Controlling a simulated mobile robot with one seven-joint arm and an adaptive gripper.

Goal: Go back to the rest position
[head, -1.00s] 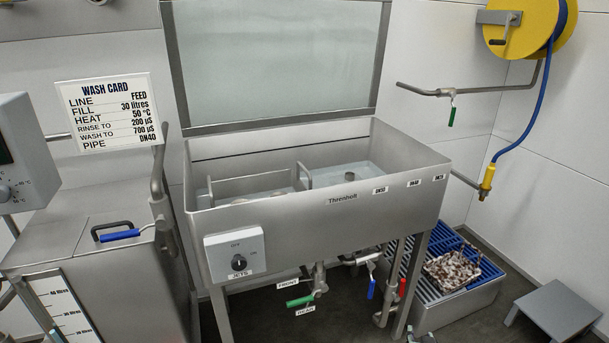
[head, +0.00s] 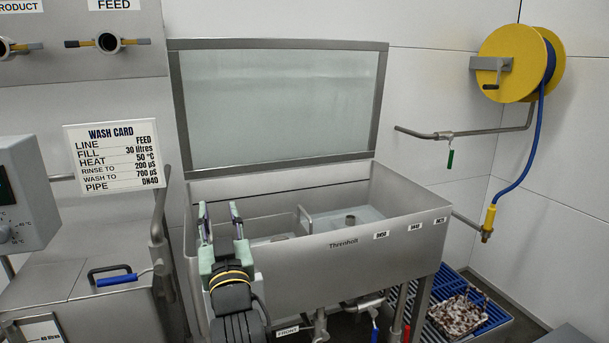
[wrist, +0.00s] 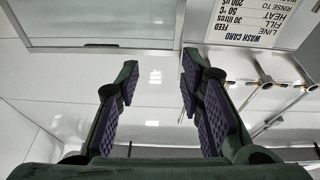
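My gripper (head: 221,215) is raised in front of the left part of the steel wash tank (head: 400,240) in the head view, fingers pointing up. In the wrist view my gripper (wrist: 157,88) shows two dark fingers with purple ribbed pads, spread wide apart with nothing between them. The tank's lid (head: 280,105) stands open behind it, with a glass-like panel. My gripper and arm hide part of the tank's front left.
The wash card (head: 117,157) and a grey control box (head: 25,190) are at left. A lidded tank with a blue-handled lever (head: 117,280) stands below them. A yellow hose reel (head: 515,62) hangs at right. A blue grate (head: 495,318) lies on the floor at lower right.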

